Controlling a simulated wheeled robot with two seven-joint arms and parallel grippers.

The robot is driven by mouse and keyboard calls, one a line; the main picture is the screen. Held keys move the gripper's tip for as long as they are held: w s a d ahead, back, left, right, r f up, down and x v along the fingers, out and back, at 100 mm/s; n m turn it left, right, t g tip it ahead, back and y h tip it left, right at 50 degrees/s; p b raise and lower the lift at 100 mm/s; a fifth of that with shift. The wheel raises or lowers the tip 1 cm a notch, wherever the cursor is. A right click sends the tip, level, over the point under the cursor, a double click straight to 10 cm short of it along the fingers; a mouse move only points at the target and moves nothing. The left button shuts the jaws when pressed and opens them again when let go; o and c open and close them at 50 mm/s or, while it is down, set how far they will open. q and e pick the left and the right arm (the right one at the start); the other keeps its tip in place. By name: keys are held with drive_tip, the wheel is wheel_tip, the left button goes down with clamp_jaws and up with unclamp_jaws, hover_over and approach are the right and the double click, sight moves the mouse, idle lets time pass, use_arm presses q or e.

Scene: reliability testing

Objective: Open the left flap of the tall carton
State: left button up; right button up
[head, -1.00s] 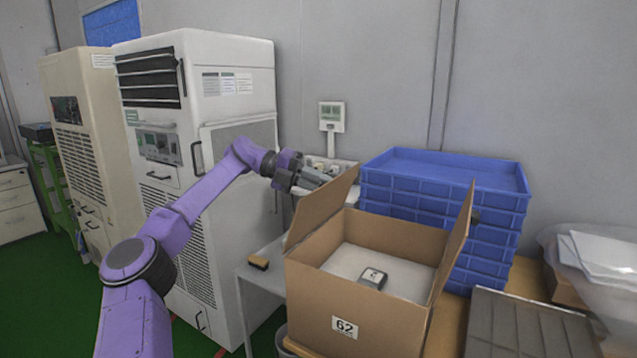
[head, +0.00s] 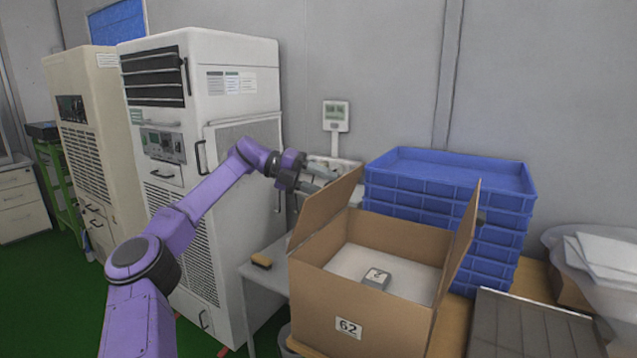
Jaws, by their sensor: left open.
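The tall carton (head: 340,310) is a brown box marked 62, standing at the lower middle of the head view. A small grey item (head: 376,279) lies on a pale surface inside the carton. My left gripper (head: 322,180) is open, just behind and left of the left flap's upper end. I cannot tell whether it touches the flap, and part of its fingers may be hidden. My right gripper is not in view.
Blue stacked crates (head: 450,175) stand behind the carton to the right. A grey ribbed panel (head: 530,325) lies at the right. A small brush-like block (head: 261,260) lies on the pale table left of the carton. A white cabinet (head: 240,90) stands behind my arm.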

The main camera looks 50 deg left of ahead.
use_arm(q)
drive_tip(key=p+v, duration=0.1)
drive_tip(key=v, duration=0.9)
drive_tip(key=shift+a, duration=0.25)
drive_tip(key=shift+s, duration=0.1)
